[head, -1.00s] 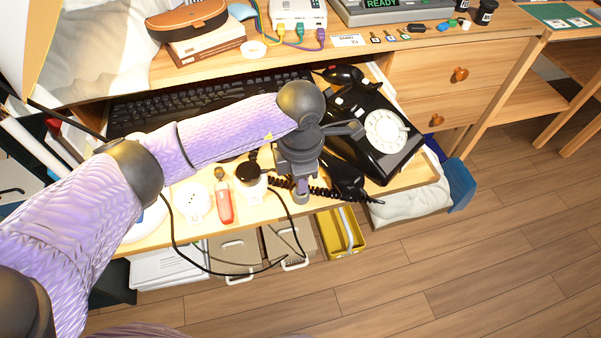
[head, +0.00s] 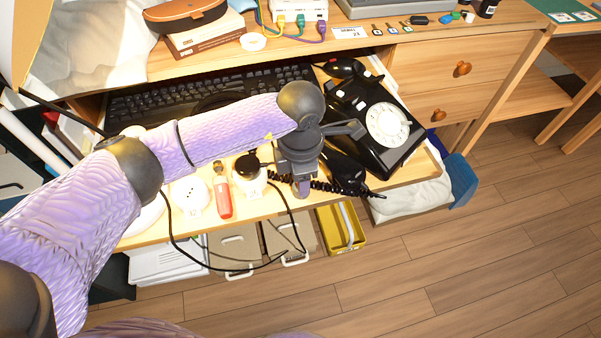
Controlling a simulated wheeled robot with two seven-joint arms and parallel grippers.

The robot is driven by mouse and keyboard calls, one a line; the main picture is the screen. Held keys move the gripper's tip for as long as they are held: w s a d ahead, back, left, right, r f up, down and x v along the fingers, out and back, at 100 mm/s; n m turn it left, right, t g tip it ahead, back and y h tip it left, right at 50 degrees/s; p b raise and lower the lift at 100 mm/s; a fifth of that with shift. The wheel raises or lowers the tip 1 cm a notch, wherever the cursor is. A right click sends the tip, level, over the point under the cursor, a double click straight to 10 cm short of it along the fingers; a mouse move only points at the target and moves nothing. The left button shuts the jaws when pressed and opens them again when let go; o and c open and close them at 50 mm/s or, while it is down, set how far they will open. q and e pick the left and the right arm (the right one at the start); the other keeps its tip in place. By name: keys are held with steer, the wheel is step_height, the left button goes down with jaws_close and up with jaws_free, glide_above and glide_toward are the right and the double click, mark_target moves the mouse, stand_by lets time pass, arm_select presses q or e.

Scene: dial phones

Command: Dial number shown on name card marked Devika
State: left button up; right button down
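A black rotary phone (head: 370,142) with a white dial (head: 388,125) sits on the pulled-out tray (head: 418,170) under the desktop. Its black handset (head: 347,172) appears to lie off the cradle along the phone's left side, partly hidden by my gripper. A coiled cord runs below it. My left gripper (head: 302,188) points down just left of the phone, apart from the dial; whether its fingers are open or shut is unclear. A white card (head: 349,33) lies on the desktop; its writing is too small to read. My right gripper is not in view.
A black keyboard (head: 210,94) lies at the back of the tray. A red lighter-like item (head: 222,195) and white round plugs or sockets (head: 190,194) are left of my gripper. A yellow bin (head: 341,230) stands below. Floor at right is clear.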

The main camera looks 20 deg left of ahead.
arm_select(q)
steer(key=shift+o, duration=0.8)
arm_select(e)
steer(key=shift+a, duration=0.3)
arm_select(q)
step_height(320, 180, up, 10)
steer(key=p, duration=0.4)
steer(key=shift+p, duration=0.35)
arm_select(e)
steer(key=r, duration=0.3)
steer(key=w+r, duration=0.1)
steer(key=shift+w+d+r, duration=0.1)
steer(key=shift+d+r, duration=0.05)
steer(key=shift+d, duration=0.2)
arm_select(q)
steer(key=shift+s+f, duration=0.1)
